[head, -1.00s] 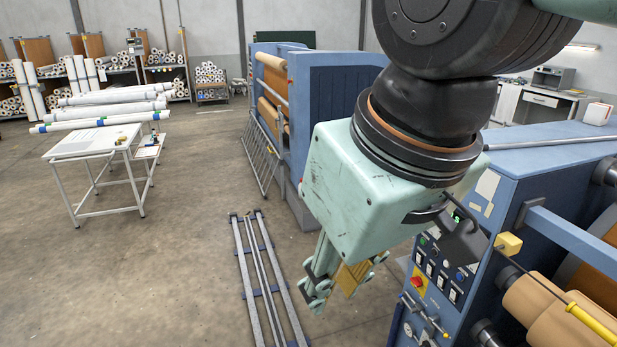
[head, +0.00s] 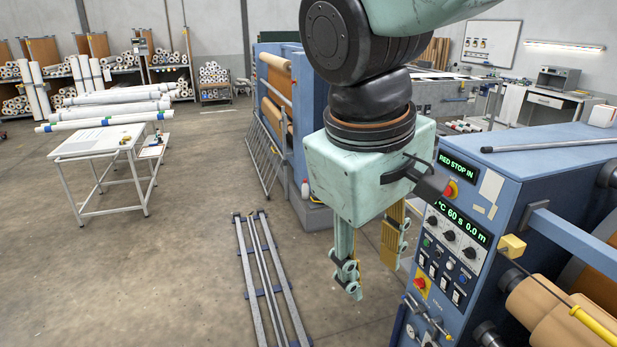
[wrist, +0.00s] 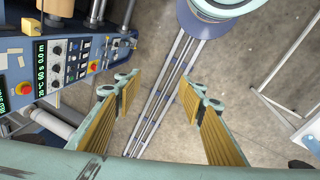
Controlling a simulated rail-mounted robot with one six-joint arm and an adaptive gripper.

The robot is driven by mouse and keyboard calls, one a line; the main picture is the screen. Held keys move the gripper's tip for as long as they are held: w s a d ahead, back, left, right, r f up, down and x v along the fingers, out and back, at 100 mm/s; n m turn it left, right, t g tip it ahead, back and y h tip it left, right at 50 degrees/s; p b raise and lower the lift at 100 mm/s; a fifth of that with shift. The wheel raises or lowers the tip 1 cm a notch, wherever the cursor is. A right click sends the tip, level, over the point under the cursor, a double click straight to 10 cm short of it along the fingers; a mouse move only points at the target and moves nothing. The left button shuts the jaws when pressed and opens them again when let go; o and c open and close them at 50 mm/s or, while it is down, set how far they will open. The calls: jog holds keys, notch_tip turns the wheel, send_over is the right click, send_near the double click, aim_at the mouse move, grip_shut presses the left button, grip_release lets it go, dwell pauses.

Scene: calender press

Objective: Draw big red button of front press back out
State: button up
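The front press (head: 540,160) is the blue machine at right. Its panel carries two red buttons with yellow around them. The upper red button (head: 451,189) sits beside a green display reading "RED STOP IN"; it shows in the wrist view (wrist: 24,88) at left. The lower red button (head: 420,283) is on a yellow plate below the switches; the wrist view shows it too (wrist: 93,65). How far either is pushed in is too small to tell. My gripper (head: 373,262) points down, open and empty, left of the panel and touching nothing; its yellow-padded fingers (wrist: 154,90) stand apart.
A second blue press (head: 320,90) stands behind my arm. Metal rails (head: 265,280) lie on the floor at centre. A white table (head: 95,142) is at left. Knobs and switches (head: 448,240) crowd the panel between the red buttons.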

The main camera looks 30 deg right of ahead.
jog(key=w+d+f+n+g+h, duration=0.1)
jog(key=w+d+n+g+h, duration=0.2)
jog(key=d, duration=0.6)
jog(key=w+d+f+g+h+p, duration=0.1)
jog(key=w+d+g+h, duration=0.15)
jog(key=w+d, duration=0.55)
jog(key=w+d+f+n+g+h, duration=0.2)
jog(key=d+h, duration=0.2)
jog(key=d, duration=0.7)
jog(key=n+t+h, duration=0.3)
jog(key=n+h, duration=0.3)
jog(key=n, duration=0.1)
send_near(448, 190)
jog(key=a, duration=0.1)
jog(key=w+a, duration=0.1)
jog(key=a, duration=0.1)
jog(key=w+a+p, duration=0.1)
jog(key=shift+a+f, duration=0.25)
jog(key=shift+d, duration=0.1)
jog(key=s+d, duration=0.3)
jog(key=d, duration=1)
jog(key=shift+d, duration=0.15)
jog(key=shift+c, duration=0.2)
